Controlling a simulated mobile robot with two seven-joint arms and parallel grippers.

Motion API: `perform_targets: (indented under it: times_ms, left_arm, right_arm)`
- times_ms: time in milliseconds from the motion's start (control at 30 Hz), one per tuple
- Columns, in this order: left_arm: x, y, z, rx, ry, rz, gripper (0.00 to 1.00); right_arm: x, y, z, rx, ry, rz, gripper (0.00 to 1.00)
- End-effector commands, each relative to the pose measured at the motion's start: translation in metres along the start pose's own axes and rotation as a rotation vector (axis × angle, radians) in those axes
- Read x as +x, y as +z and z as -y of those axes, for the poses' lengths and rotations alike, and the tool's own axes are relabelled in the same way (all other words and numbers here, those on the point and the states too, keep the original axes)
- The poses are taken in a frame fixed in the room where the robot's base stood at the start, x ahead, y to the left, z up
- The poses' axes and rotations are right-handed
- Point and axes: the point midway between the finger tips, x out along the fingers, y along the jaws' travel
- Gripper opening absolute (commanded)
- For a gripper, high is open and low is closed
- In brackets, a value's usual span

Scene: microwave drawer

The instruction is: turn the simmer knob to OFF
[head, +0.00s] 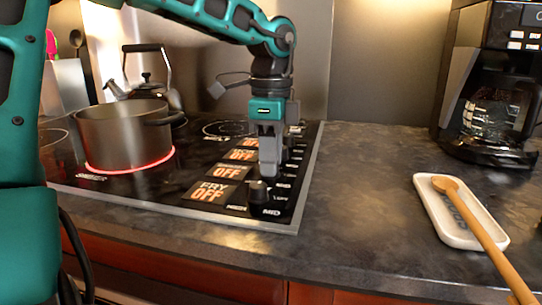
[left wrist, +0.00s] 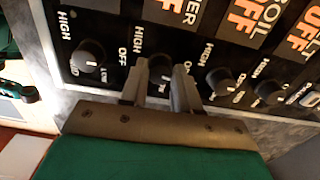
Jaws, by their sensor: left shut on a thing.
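My left gripper (head: 268,172) reaches down from above onto the row of knobs along the right side of the black cooktop. In the left wrist view, its two fingers (left wrist: 161,88) are closed on the sides of a dark round knob (left wrist: 160,68), the second from the left. An orange OFF sign (left wrist: 188,14) with letters ending in ER lies above this knob, so it appears to be the simmer knob. The fingers partly hide the knob and the print around it, so its setting is unclear. My right gripper is not in view.
Other knobs stand close on both sides, including one at the left (left wrist: 88,56) and one at the right (left wrist: 220,80). A pot (head: 122,135) sits on a burner with a glowing red ring. A kettle (head: 148,88), spoon rest (head: 450,228) and coffee maker (head: 490,85) stand around.

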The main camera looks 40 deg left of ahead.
Motion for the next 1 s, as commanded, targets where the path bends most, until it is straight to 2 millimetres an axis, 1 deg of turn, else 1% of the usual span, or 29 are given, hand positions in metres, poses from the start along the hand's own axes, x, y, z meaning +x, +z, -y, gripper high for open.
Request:
perform_targets:
  times_ms: [200, 400, 600, 1000]
  left_arm:
    - [-0.0007, 0.0002, 0.0005, -0.136, -0.003, 0.0, 0.0]
    - [-0.0008, 0.0002, 0.0004, -0.209, -0.002, 0.0, 0.0]
    - [-0.0008, 0.0002, 0.0004, -0.241, -0.002, 0.0, 0.0]
    - [-0.0008, 0.0002, 0.0004, -0.247, -0.002, 0.0, 0.0]
  right_arm:
    - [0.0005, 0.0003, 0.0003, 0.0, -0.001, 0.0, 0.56]
    - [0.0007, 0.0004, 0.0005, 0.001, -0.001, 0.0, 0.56]
    - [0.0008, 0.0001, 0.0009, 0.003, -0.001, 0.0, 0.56]
    - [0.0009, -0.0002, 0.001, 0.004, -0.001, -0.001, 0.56]
